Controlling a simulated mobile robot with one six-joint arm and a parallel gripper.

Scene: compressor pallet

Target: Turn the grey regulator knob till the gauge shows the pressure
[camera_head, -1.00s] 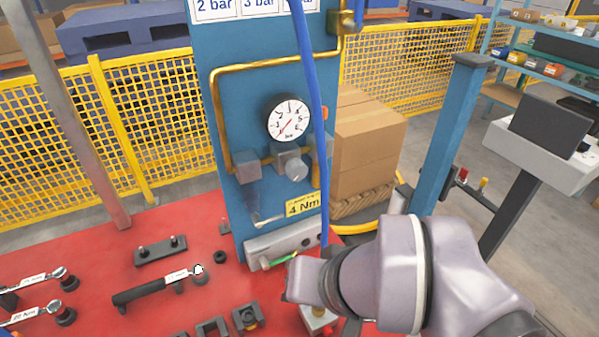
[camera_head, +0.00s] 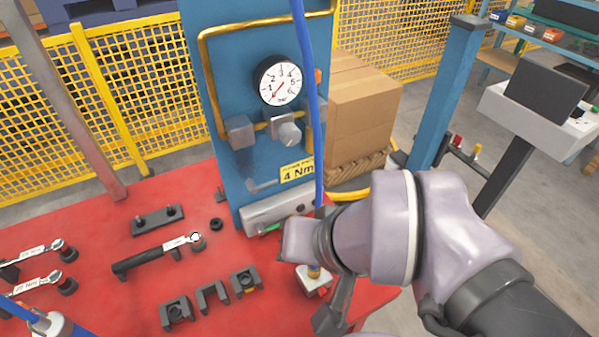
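The grey regulator knob (camera_head: 289,134) sticks out from its block on the blue panel (camera_head: 228,86), just below the gauge. The round white gauge (camera_head: 280,83) has a black rim, and its red needle points to the lower left, near the bottom of the scale. Nothing touches the knob. My arm's pale wrist links are at the lower right, below and to the right of the knob and clear of it.
A blue hose (camera_head: 312,110) hangs in front of the panel, right of gauge and knob. A brass pipe (camera_head: 206,75) runs along the panel's left. A torque wrench (camera_head: 150,258) and several fixtures lie on the red table (camera_head: 90,233). Cardboard boxes (camera_head: 362,105) stand behind.

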